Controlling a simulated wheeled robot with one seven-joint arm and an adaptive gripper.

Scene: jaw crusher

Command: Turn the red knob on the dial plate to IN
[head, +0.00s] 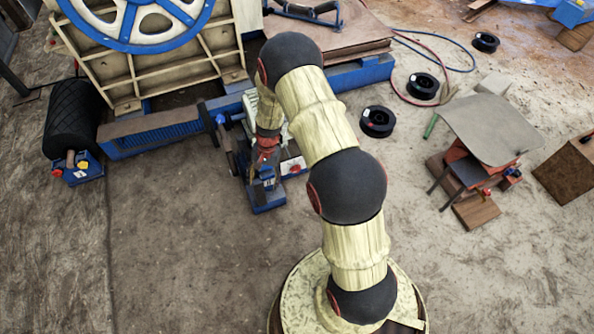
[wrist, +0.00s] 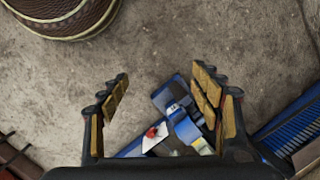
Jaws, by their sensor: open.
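The red knob (head: 294,169) sits on a small white dial plate (head: 289,163) on a blue machine part, just right of my arm's end in the head view. In the wrist view the red knob (wrist: 151,132) and the white dial plate (wrist: 161,141) show low between my fingers. My gripper (wrist: 160,76) is open and empty, with one finger on each side of the picture. It appears apart from the knob. The markings on the plate are too small to read.
A blue frame (head: 160,137) runs behind the dial, below a large blue wheel (head: 137,22). Black spools (head: 377,121) and a grey-topped stand (head: 490,122) are to the right. The concrete floor (head: 170,240) at front left is clear.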

